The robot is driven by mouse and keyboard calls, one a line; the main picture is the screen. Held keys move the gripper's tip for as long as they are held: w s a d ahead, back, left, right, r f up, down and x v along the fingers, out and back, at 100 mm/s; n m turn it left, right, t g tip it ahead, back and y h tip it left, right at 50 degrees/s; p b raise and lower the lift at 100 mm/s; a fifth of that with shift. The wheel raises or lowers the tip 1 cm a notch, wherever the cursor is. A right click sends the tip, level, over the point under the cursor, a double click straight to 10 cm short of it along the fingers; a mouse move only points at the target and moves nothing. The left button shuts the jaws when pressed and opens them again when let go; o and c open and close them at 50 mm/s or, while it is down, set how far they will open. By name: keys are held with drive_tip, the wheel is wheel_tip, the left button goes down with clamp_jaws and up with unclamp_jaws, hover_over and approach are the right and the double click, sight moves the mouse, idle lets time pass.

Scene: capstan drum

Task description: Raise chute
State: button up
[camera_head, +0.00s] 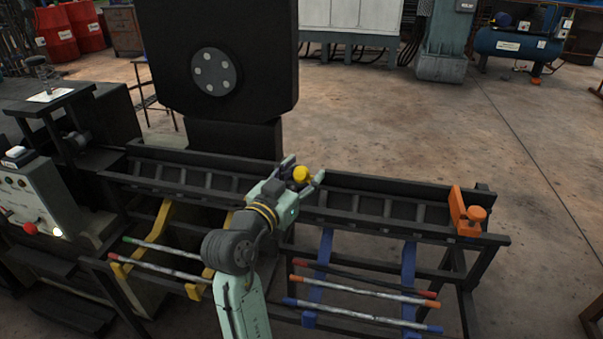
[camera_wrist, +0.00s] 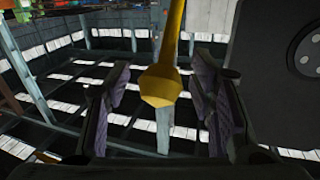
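A lever with a yellow knob (camera_head: 301,174) stands at the long dark trough, which I take to be the chute (camera_head: 372,204). My gripper (camera_head: 304,168) is at the knob, with one finger on each side of it. In the wrist view the yellow knob (camera_wrist: 161,86) and its yellow shaft sit between the fingers of my gripper (camera_wrist: 160,100). Gaps show on both sides, so the gripper is open and not closed on the knob. The lever's base is hidden behind my gripper in the head view.
A large black panel with a round hub (camera_head: 214,72) stands behind the trough. An orange stop (camera_head: 467,214) is at the trough's right end. Striped rods rest on blue supports (camera_head: 408,270) and yellow supports (camera_head: 163,222) in front. A control box (camera_head: 35,195) stands left.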

clamp_jaws()
idle(0.4)
